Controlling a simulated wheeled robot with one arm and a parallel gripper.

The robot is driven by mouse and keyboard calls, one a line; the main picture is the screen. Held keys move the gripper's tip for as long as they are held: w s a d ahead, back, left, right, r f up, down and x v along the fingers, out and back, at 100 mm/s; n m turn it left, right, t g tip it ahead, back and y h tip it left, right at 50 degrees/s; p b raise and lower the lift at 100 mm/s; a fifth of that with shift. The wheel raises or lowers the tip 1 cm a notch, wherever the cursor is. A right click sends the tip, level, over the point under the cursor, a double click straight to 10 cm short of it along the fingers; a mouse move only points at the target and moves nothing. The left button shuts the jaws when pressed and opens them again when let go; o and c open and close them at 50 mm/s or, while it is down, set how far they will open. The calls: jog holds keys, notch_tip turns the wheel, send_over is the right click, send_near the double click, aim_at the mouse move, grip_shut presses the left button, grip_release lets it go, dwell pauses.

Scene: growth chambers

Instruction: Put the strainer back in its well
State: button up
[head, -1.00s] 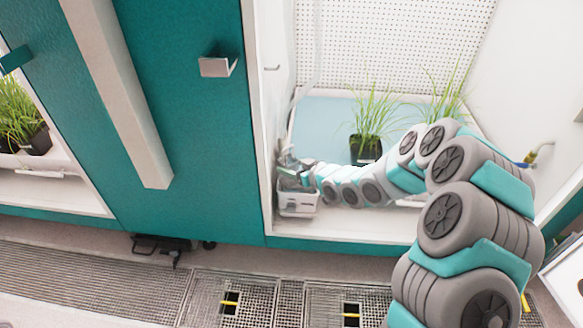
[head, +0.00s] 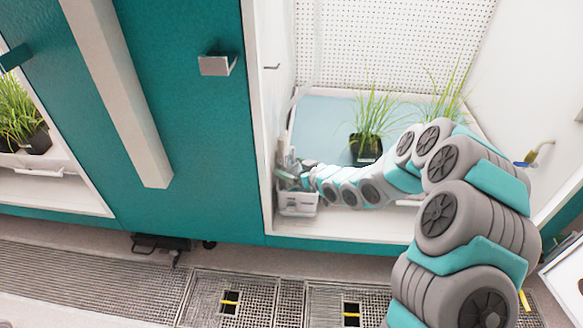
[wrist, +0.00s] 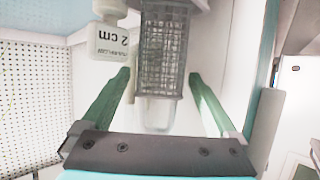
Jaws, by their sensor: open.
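The strainer (wrist: 163,55) is a grey mesh basket in the wrist view, at upper middle. My gripper (wrist: 159,73) is open, with its two green fingers on either side of the strainer's lower part and gaps showing between them. A clear, pale part (wrist: 155,117) shows just below the mesh, nearer my palm. A white box (head: 298,203), which may hold the well, sits at the chamber's front left corner in the head view. My gripper (head: 288,172) is just above it. The strainer cannot be made out in the head view, and the well's opening is hidden.
A potted grass (head: 366,148) stands on the blue tray (head: 325,125) behind my arm. The chamber's left wall is close to my gripper. A brass tap (head: 538,153) is at right.

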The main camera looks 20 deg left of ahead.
jog(key=shift+r, duration=0.4)
jog(key=shift+s+d+r, duration=0.1)
jog(key=shift+d+r, duration=0.1)
jog(key=shift+d, duration=0.05)
jog(key=v, duration=1.1)
jog(key=shift+d, duration=0.15)
jog(key=shift+s, duration=0.15)
